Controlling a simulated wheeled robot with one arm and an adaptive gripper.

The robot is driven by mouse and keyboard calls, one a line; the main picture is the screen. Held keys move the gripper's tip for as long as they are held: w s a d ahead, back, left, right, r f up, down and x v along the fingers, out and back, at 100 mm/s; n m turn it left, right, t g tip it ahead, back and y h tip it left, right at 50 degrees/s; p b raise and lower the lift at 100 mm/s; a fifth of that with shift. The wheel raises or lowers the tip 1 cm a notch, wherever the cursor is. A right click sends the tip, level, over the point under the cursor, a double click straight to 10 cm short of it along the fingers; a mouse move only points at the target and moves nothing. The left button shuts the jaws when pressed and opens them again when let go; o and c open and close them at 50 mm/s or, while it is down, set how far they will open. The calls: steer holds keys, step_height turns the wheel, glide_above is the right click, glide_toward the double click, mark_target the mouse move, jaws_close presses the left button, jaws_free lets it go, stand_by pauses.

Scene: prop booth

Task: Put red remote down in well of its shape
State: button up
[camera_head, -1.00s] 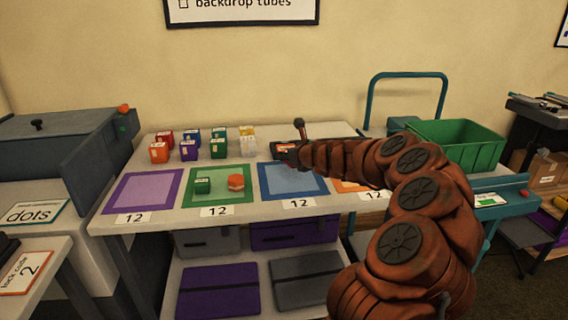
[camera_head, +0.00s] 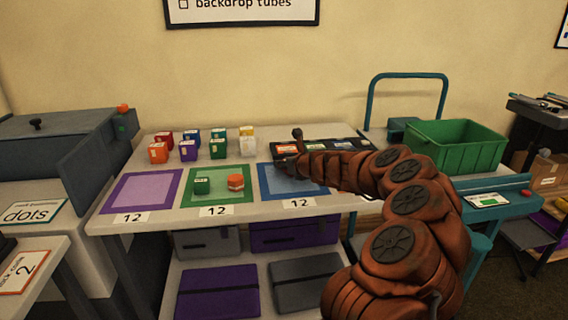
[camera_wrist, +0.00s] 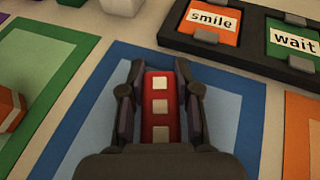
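The red remote (camera_wrist: 160,108), a narrow red bar with white square buttons, sits between the two fingers of my gripper (camera_wrist: 160,85) in the wrist view. The fingers press on its long sides. It is over the blue-bordered mat (camera_wrist: 225,95); I cannot tell its height above it. In the head view my gripper (camera_head: 286,160) is over the same mat (camera_head: 268,188), and the remote is hidden there. A black tray (camera_head: 335,139) with cards lies behind; its "smile" card (camera_wrist: 210,22) and "wait" card (camera_wrist: 292,45) show in the wrist view. I see no remote-shaped well.
The green mat (camera_head: 215,203) holds a green block (camera_head: 202,186) and an orange hexagonal piece (camera_head: 236,182). A purple mat (camera_head: 140,195) is bare. Several coloured boxes stand at the back left. A green crate (camera_head: 455,145) is on the right.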

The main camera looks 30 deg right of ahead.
steer(key=o, duration=0.4)
steer(key=shift+o, duration=0.2)
steer(key=shift+r, duration=0.1)
steer(key=p+v, duration=0.1)
steer(key=v, duration=0.9)
steer(key=shift+r+p, duration=0.15)
steer(key=shift+p, duration=0.2)
steer(key=shift+v, duration=0.95)
